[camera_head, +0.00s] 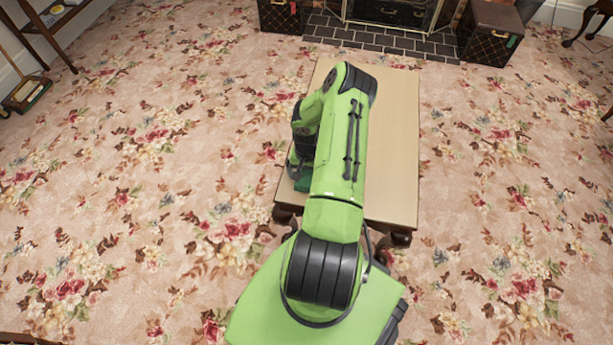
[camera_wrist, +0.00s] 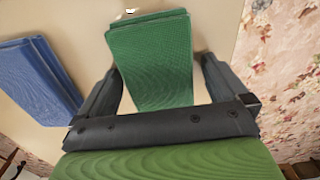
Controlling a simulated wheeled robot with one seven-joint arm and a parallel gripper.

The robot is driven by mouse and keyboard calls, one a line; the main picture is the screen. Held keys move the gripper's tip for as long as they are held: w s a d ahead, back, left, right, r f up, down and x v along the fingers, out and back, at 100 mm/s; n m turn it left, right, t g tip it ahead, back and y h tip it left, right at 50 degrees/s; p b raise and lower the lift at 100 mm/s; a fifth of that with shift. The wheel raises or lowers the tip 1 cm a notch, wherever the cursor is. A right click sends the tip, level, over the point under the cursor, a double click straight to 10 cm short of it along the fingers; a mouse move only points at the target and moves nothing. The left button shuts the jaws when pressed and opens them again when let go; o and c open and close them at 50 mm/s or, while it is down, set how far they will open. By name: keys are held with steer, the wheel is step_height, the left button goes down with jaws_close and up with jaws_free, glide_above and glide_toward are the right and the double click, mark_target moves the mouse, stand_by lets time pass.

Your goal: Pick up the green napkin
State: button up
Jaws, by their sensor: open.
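The green napkin (camera_wrist: 150,50) is a folded dark green cloth on the pale table top (camera_wrist: 215,20) in the wrist view. My gripper (camera_wrist: 161,66) is open, with one finger to each side of the napkin. The napkin's near part lies between the fingers and its far part reaches out past them. I cannot tell how high the fingers are above the table. In the head view a small piece of the green napkin (camera_head: 303,184) shows at the table's left edge; my arm hides the rest.
A folded blue napkin (camera_wrist: 38,80) lies to the left in the wrist view. The wooden table (camera_head: 392,150) stands on a floral carpet (camera_head: 180,150). Dark trunks (camera_head: 490,32) flank the brick hearth (camera_head: 385,38) behind it. The carpet around the table is clear.

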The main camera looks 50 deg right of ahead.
mark_target(306, 172)
steer(key=shift+r, duration=0.1)
steer(key=c, duration=1)
step_height(306, 172, up, 10)
steer(key=p, duration=0.3)
steer(key=shift+p, duration=0.4)
